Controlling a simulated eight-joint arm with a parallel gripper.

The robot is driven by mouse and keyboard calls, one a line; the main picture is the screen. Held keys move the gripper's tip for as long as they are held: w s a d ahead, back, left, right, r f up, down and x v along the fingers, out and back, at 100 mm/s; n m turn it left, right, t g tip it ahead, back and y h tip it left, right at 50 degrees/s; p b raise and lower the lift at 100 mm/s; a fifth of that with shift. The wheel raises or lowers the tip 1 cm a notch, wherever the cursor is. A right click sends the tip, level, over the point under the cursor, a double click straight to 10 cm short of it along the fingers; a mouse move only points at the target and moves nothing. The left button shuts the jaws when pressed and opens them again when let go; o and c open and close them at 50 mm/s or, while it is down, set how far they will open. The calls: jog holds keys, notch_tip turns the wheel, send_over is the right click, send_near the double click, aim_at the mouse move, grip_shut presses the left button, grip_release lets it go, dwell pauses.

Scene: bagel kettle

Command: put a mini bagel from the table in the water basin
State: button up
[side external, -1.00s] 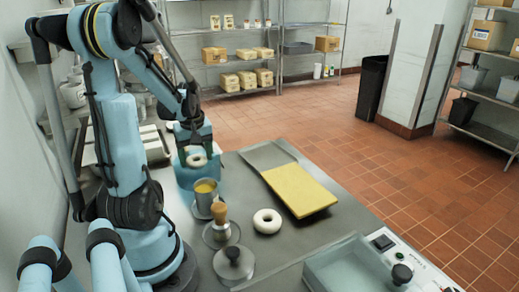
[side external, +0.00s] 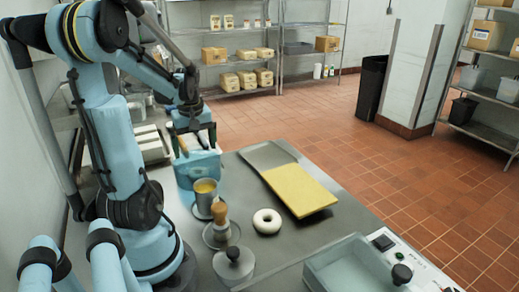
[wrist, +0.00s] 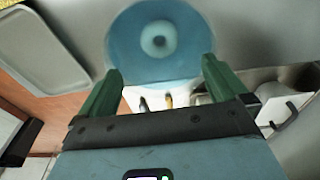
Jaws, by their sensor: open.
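The blue water basin (side external: 197,174) stands at the far left of the table, beneath my gripper (side external: 195,146). In the wrist view the round basin (wrist: 124,58) lies ahead of my gripper (wrist: 161,68), whose green fingers are spread apart with nothing between them. A pale mini bagel (wrist: 156,40) lies inside the basin, near its middle. The basin's wall hides that bagel in the side view. Another white mini bagel (side external: 267,221) lies flat on the table, left of the yellow board.
The yellow board (side external: 300,190) rests on a grey tray (side external: 267,155). A metal cup (side external: 205,196), a wooden-handled tool (side external: 220,217) and a knobbed lid (side external: 233,262) stand in the near left. A glassy machine (side external: 355,265) fills the front right. Bare table surrounds the loose bagel.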

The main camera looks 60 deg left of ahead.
notch_tip(320, 180, up, 8)
jog(key=d, duration=0.1)
jog(key=w+d+f+m+t, duration=0.1)
jog(key=w+d+m, duration=0.3)
jog(key=d, duration=0.5)
jog(key=w+d+f+m+t+h, duration=0.1)
jog(key=w+d+m+t, duration=0.2)
jog(key=d+m, duration=0.5)
jog(key=w+d+f+m+t, duration=0.1)
jog(key=w+d+m+t, duration=0.2)
jog(key=d, duration=0.8)
jog(key=w+m, duration=0.2)
jog(key=m, duration=0.1)
jog(key=shift+f, duration=0.15)
